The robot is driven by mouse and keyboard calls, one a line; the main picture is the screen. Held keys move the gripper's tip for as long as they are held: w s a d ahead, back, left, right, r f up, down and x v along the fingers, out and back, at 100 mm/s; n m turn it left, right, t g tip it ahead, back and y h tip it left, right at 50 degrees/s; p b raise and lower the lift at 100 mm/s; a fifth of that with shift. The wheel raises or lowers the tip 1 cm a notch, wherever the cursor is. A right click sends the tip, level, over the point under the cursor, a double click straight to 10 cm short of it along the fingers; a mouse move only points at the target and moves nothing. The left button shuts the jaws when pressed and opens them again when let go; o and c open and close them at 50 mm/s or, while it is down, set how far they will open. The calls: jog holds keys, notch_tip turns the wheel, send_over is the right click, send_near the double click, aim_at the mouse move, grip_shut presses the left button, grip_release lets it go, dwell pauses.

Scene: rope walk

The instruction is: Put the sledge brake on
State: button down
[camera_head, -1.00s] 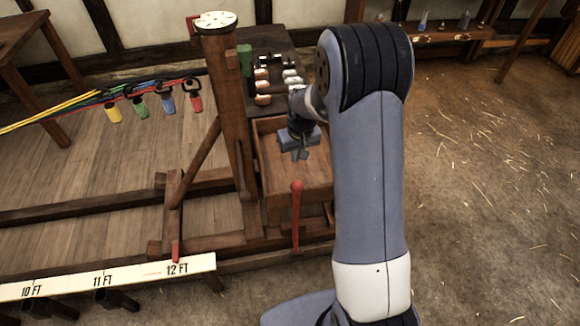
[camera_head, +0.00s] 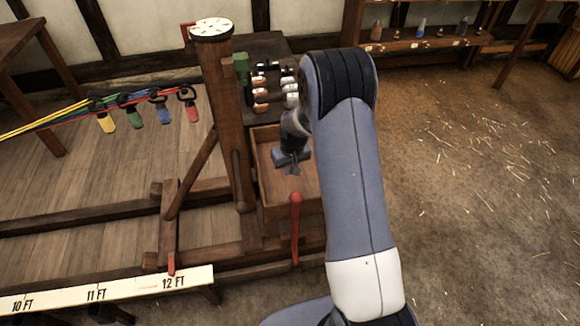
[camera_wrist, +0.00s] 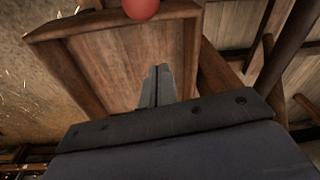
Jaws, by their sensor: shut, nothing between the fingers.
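The sledge brake looks to be the red lever with a round knob (camera_head: 296,198), standing nearly upright at the front of the wooden sledge. Its red knob also shows at the top of the wrist view (camera_wrist: 141,8). My gripper (camera_head: 291,171) is shut and empty, with its fingers together. It hangs over the sledge's open wooden box, behind the knob and apart from it. The closed fingertips show in the wrist view (camera_wrist: 158,72) against the box floor. The sledge's tall post (camera_head: 226,120) with a white dial on top stands left of my gripper.
The open box (camera_head: 273,138) has raised walls around my gripper. Several coloured hooks on ropes (camera_head: 160,106) hang at the left. A white ruler board (camera_head: 120,288) marked in feet lies at the lower left. A dark bench (camera_head: 262,46) with several spools is behind. Floor at the right is free.

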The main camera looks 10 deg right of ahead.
jog(key=s+f+p, duration=0.1)
jog(key=s+f, duration=0.2)
jog(key=f, duration=0.2)
jog(key=shift+d, duration=0.2)
jog(key=shift+f, duration=0.2)
dwell(0.4)
